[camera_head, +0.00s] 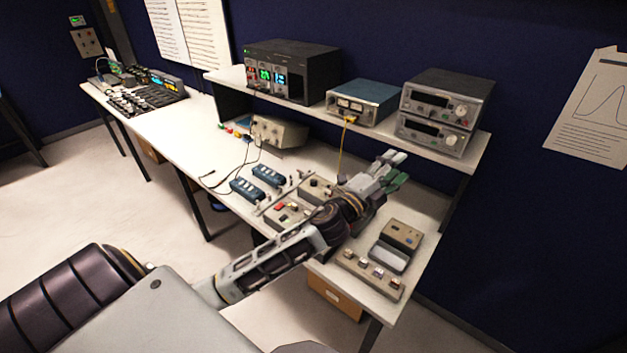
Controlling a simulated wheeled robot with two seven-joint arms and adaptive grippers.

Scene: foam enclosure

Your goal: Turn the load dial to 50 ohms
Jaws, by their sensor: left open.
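My left arm comes in from the left and reaches over the white bench (192,132). Its gripper (397,168) is open and empty, above the right part of the bench and pointing toward the back right. A small grey-beige box with a dark knob (315,184) lies just left of the gripper, partly hidden by my arm. A panel with red and dark buttons (284,212) lies in front of it. The views do not show any readable ohm marking, so I cannot tell which knob is the load dial. My right gripper is not in view.
A raised shelf holds a black rack unit (318,75), a blue meter box (361,101) and two stacked instruments (446,98). A switch box (369,274) and a beige device (402,234) lie at the front right. Two blue handheld units (268,175) lie left of the arm.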

